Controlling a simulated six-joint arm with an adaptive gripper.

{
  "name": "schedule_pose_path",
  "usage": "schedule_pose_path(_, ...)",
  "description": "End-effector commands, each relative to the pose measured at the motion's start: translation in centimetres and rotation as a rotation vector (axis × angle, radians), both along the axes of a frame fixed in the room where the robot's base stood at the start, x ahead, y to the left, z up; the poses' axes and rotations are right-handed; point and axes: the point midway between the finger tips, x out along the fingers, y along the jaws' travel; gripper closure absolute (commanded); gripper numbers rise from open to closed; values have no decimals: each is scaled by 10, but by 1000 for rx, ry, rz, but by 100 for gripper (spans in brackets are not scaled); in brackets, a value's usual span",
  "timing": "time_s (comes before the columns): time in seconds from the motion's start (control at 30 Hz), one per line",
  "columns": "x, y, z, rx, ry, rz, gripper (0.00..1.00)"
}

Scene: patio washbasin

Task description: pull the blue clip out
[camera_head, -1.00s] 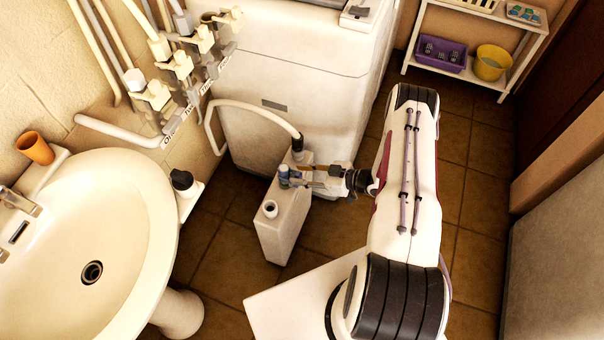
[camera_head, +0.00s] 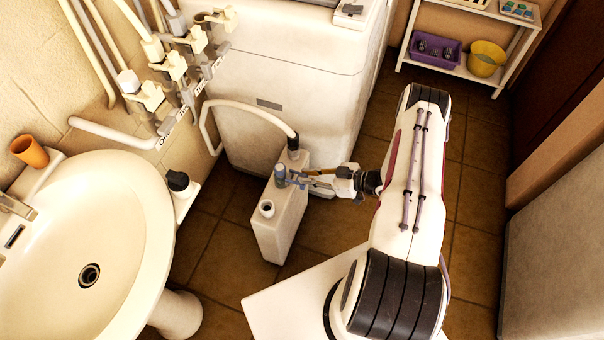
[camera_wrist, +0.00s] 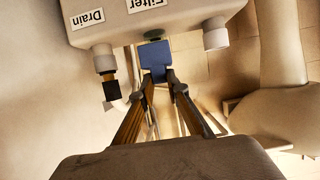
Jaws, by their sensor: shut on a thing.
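The blue clip (camera_wrist: 154,58) is between my fingertips in the wrist view, just below the grey cap (camera_wrist: 153,35) of the white box labelled "Filter" and "Drain" (camera_wrist: 118,22). My gripper (camera_wrist: 158,80) is shut on the clip. In the camera_head view, my gripper (camera_head: 305,180) reaches in from the right to the upper side of the white box (camera_head: 278,222). There the clip is small and partly hidden by the fingers beside the blue-grey cap (camera_head: 281,174). I cannot tell whether the clip still touches the cap's neck.
A white hose (camera_head: 250,107) runs into the black fitting (camera_head: 293,143) on the box. A white open port (camera_head: 267,208) is at the box's near end. The washing machine (camera_head: 290,70) stands behind, and the washbasin (camera_head: 120,215) at left.

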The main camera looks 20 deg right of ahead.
Motion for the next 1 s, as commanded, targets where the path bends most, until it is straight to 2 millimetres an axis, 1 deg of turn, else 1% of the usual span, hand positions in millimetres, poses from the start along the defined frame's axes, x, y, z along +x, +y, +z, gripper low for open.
schedule_pose_path(0.07,-2,-3,0,-1,0,-2,100)
schedule_pose_path(0.33,-4,-4,-1,-2,2,-2,100)
schedule_pose_path(0.37,-4,-4,-1,-2,2,-2,80)
schedule_pose_path(0.4,-4,-4,0,-1,2,-2,69)
schedule_pose_path(0.43,-4,-4,-1,-1,2,-2,68)
schedule_pose_path(0.77,-3,-3,0,-1,0,-1,68)
schedule_pose_path(1.0,-7,-8,3,-1,1,-2,68)
